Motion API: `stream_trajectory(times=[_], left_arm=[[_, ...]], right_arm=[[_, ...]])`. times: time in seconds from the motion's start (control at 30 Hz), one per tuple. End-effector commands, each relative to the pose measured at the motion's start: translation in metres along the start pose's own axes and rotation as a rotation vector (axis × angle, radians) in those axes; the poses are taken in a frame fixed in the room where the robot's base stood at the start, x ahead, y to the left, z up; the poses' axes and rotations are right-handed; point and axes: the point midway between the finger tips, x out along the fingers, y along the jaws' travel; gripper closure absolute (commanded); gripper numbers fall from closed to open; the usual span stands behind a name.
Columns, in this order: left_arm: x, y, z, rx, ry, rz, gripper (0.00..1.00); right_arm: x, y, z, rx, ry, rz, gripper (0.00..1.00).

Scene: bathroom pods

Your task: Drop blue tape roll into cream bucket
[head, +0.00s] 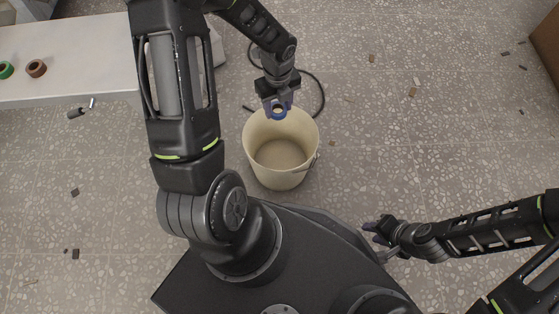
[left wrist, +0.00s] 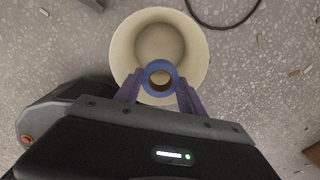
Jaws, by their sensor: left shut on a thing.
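The blue tape roll (head: 279,112) is held between the fingers of my left gripper (head: 278,105), which is shut on it. In the left wrist view the roll (left wrist: 160,77) sits between the two fingertips (left wrist: 160,84), over the near part of the cream bucket's opening. The cream bucket (head: 283,178) stands upright on the floor, with its handle hanging at the right side. Its inside looks empty. My right gripper (head: 380,230) is at the lower right in the head view, away from the bucket; its fingers look apart with nothing between them.
A white bench (head: 75,50) at the upper left holds a green roll (head: 6,70) and a brown roll (head: 36,68). A screwdriver (head: 80,110) lies on the floor beside it. A black cable (head: 322,95) curls behind the bucket. Small dark chips are scattered over the floor.

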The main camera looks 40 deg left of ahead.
Motion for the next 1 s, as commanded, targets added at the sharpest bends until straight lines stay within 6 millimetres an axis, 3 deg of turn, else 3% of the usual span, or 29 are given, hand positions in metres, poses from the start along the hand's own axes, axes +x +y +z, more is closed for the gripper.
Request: stream_trajectory(times=[0.57, 1.0], left_arm=[[0.011, 0.003, 0.001, 0.056, -0.001, 0.0, 0.92], [0.056, 0.002, 0.001, 0.055, -0.001, 0.0, 0.92]], right_arm=[[0.011, 0.004, -0.001, 0.001, 0.004, 0.0, 0.67], [0.059, 0.019, -0.006, 0.003, 0.027, 0.001, 0.67]])
